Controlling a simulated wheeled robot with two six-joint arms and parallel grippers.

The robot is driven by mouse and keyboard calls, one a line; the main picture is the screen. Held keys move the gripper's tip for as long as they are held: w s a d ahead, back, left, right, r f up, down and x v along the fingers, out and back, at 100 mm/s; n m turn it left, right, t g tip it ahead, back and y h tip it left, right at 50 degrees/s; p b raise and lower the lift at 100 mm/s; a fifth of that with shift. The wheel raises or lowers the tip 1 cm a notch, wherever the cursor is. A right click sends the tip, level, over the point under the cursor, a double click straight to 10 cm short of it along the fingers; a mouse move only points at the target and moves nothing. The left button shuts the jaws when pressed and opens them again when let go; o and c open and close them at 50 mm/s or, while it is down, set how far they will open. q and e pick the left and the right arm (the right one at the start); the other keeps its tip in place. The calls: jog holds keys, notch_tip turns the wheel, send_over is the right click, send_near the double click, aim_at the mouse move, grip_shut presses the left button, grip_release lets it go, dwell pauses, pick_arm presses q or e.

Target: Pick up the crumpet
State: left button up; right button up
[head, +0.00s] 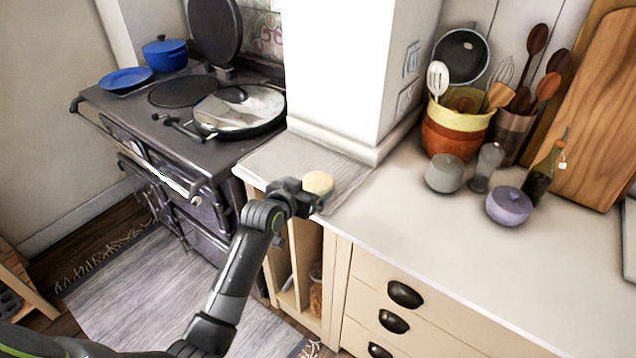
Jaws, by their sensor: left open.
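The crumpet (318,183) is a small pale yellow round piece near the front edge of the counter, on or above a greyish wooden board (345,172) beside the stove. My left gripper (310,198) is at the crumpet's near left side, reaching in from below and left. Its jaws are open. The fingers are small and dark here, and I cannot tell whether they touch the crumpet or lie around it. The crumpet's lower near side is partly hidden by the gripper. My right gripper is not in view.
A dark range stove (160,130) with a blue pot (165,54), a blue plate (125,78) and a lidded pan (238,112) stands at left. A white wall block (345,70) rises behind the board. Jars, a bottle (541,178) and a utensil pot (512,135) stand at right. The front counter is clear.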

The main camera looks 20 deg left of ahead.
aim_at(317, 182)
pick_arm(q)
jog(key=shift+p+x, duration=0.5)
jog(key=shift+x, duration=1.95)
jog(key=shift+d+r, duration=0.1)
jog(key=shift+d, duration=0.05)
jog(key=c, duration=0.8)
